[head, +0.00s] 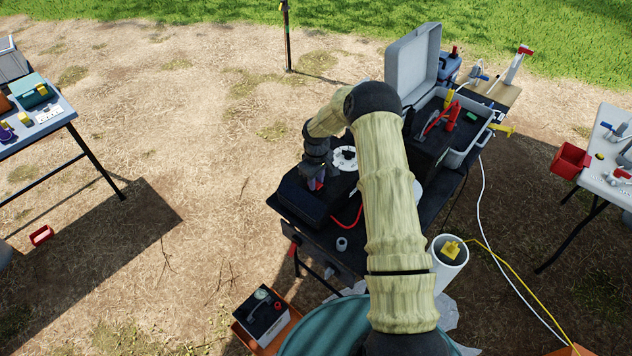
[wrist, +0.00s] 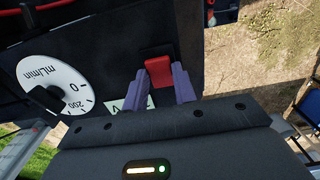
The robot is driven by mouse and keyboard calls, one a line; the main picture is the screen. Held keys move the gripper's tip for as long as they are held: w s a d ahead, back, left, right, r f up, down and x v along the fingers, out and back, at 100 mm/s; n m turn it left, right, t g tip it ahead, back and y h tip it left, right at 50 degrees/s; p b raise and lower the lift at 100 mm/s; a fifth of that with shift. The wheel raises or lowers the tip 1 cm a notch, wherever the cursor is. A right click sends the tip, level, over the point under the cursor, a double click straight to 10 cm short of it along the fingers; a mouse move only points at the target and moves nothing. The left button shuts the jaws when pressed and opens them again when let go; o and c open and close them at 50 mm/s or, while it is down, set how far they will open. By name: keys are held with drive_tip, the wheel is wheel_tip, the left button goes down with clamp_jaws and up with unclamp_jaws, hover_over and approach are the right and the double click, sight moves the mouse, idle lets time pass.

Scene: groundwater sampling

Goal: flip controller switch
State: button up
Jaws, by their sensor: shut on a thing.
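The controller is a black box (head: 300,201) on the dark table at the centre of the head view. In the wrist view its dark panel (wrist: 112,50) carries a white round dial (wrist: 62,70) marked mL/min and a small white label at the lower edge. The red switch (wrist: 158,70) stands on the panel right of the dial. My gripper (wrist: 166,82) has its purple fingers on either side of the switch, shut on it. In the head view my gripper (head: 316,181) is over the controller, and the switch's position is hard to tell.
An open grey case (head: 474,146) with red and yellow parts stands behind on the right. A white pipe (head: 450,254) with a yellow plug stands right of my arm. A red lead (head: 348,219) runs from the controller. Other tables stand far left and far right.

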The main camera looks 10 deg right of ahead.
drive_tip(key=shift+a, duration=0.2)
drive_tip(key=o, duration=1)
drive_tip(key=shift+w, duration=0.15)
drive_tip(key=shift+d, duration=0.1)
drive_tip(key=shift+r, duration=0.1)
wheel_tip(320, 180, up, 17)
drive_tip(key=b, duration=0.3)
drive_tip(key=shift+r, duration=0.1)
